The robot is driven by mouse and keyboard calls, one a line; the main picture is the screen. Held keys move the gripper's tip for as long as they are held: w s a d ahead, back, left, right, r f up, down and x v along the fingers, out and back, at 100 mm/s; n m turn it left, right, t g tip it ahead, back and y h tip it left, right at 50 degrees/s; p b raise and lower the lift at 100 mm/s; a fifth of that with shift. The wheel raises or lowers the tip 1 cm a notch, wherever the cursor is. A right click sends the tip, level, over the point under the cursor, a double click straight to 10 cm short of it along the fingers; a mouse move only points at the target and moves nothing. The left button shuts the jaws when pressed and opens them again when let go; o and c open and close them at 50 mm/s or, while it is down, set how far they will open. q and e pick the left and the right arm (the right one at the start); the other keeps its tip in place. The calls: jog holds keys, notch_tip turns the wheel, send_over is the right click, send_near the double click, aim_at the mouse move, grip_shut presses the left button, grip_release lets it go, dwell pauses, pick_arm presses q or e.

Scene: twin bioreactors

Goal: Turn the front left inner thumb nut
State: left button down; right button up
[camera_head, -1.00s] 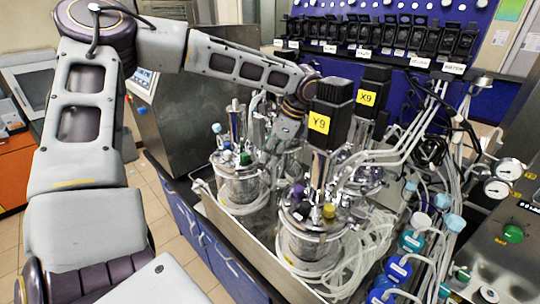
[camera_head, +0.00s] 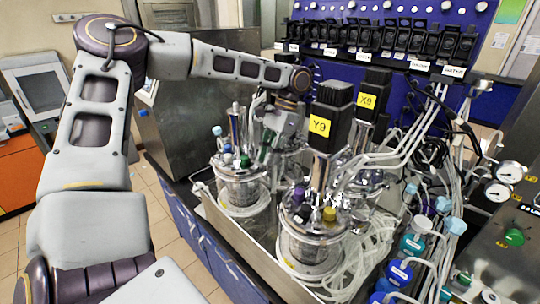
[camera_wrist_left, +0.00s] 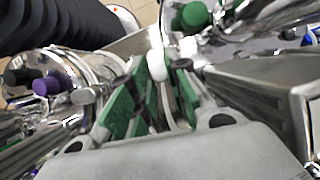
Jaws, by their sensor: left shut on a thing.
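The front left vessel (camera_head: 240,192) is a glass and steel bioreactor with green and blue caps on its crowded lid. My left gripper (camera_head: 266,152) reaches down at the right, inner side of this lid, between it and the Y9 vessel. In the left wrist view its green-padded fingers (camera_wrist_left: 152,100) are shut on a small part hidden between the pads, which looks to be the inner thumb nut. A green cap (camera_wrist_left: 194,15) of the left vessel shows just beyond the fingers. The nut itself cannot be made out. My right gripper is not in view.
The Y9 vessel (camera_head: 310,238) with its tall black motor (camera_head: 333,96) stands close to the right; its purple cap (camera_wrist_left: 46,86) shows in the left wrist view. Tubing (camera_head: 370,240) and bottles (camera_head: 399,270) crowd the right. A metal tray wall (camera_head: 245,238) runs along the front.

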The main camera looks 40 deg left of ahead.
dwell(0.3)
pick_arm(q)
jog(key=c, duration=1.4)
grip_release()
jog(key=shift+o, duration=0.2)
